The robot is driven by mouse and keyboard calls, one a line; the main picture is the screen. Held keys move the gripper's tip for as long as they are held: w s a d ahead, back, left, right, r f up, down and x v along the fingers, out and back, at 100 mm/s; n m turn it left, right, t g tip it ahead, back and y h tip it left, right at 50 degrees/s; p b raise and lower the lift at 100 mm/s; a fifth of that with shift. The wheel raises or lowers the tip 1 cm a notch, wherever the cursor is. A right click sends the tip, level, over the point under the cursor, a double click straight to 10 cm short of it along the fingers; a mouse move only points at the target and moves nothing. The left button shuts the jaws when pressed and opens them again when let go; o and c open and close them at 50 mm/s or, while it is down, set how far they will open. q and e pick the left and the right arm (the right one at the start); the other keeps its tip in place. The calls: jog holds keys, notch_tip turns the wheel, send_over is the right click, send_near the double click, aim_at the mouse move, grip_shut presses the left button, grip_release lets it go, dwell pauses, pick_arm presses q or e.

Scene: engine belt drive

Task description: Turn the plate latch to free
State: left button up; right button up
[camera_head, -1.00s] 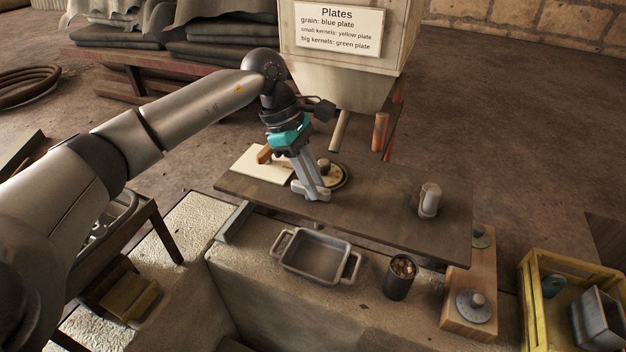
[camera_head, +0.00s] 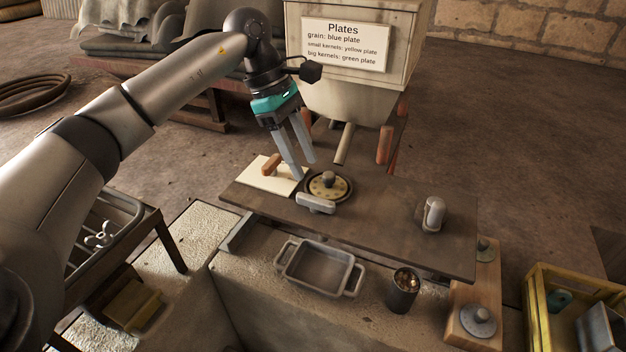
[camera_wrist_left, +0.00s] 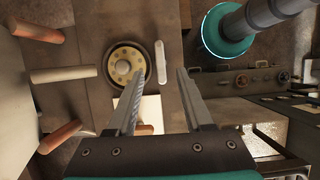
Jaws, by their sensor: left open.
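The plate latch (camera_head: 316,203) is a pale grey bar lying on the dark worktop, beside the near edge of a round plate. In the left wrist view the latch (camera_wrist_left: 160,62) shows between the fingers, beyond their tips. The round plate (camera_head: 318,190) is yellowish with holes, a dark rim and a grey knob; it also shows in the left wrist view (camera_wrist_left: 134,59). My left gripper (camera_head: 304,168) is open and empty, above the worktop behind the latch and apart from it. My right gripper is out of view.
A white slide board (camera_head: 258,179) with an orange handle (camera_head: 271,164) lies left of the plate. A hopper (camera_head: 345,97) with a plate sign stands behind. A grey tray (camera_head: 291,277), a dark cup (camera_head: 402,297) and a grey upright knob (camera_head: 434,214) are nearer or right.

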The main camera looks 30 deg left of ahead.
pick_arm(q)
jog(key=v, duration=0.7)
jog(key=shift+p, duration=0.3)
